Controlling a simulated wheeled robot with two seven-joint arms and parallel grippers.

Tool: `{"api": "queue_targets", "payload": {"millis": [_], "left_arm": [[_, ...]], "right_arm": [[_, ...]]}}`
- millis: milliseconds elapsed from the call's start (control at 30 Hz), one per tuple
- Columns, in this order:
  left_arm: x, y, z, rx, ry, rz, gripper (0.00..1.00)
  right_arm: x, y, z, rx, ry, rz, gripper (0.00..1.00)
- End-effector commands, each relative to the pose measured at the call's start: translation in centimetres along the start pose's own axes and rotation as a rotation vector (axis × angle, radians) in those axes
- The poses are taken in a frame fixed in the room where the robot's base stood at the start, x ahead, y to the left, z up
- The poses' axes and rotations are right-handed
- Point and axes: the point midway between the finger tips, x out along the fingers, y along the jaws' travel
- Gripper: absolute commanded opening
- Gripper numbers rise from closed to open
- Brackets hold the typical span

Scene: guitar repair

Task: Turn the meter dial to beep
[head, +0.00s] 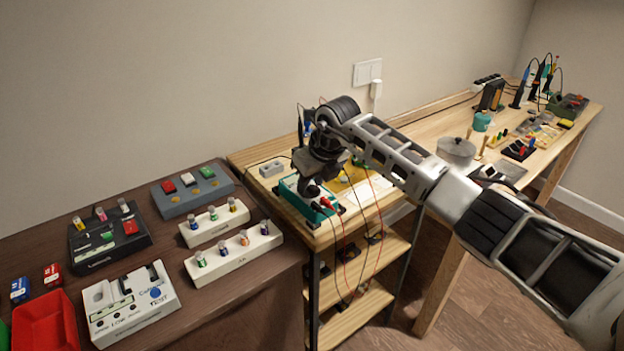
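A teal meter (291,196) lies on the small wooden shelf unit in the middle of the head view. Red and black leads run from its front end and hang over the shelf edge. My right arm comes in from the right, and my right gripper (312,186) points down over the meter. The gripper and wrist hide the meter's middle, so the dial is not visible. I cannot tell whether the fingers touch the dial or how far apart they are. My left gripper is not in view.
A dark brown table (240,305) at left holds a white tester (132,305), a black box (108,237), a grey box (193,190), white battery racks (233,255) and a red tray (48,325). A long wooden workbench (425,122) with a silver pot (456,149) and tools stands at right.

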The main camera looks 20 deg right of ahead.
Motion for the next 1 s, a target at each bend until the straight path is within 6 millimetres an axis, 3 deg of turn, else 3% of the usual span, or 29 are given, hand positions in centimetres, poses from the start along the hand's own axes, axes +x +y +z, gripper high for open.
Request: {"api": "queue_targets", "payload": {"millis": [33, 100, 133, 567, 1000], "left_arm": [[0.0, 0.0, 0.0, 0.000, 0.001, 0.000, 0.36], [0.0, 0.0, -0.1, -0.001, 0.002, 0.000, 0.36], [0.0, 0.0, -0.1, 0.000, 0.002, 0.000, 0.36], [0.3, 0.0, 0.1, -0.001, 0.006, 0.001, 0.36], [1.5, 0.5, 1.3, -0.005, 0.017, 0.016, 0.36]], "right_arm": [[0.0, 0.0, 0.0, 0.000, 0.000, 0.000, 0.22], [0.0, 0.0, 0.0, 0.000, 0.000, 0.000, 0.03], [0.0, 0.0, 0.0, 0.000, 0.000, 0.000, 0.00], [0.1, -0.1, 0.0, -0.049, -0.001, 0.020, 0.00], [0.3, -0.5, 0.0, -0.360, -0.001, 0.148, 0.00]]}}
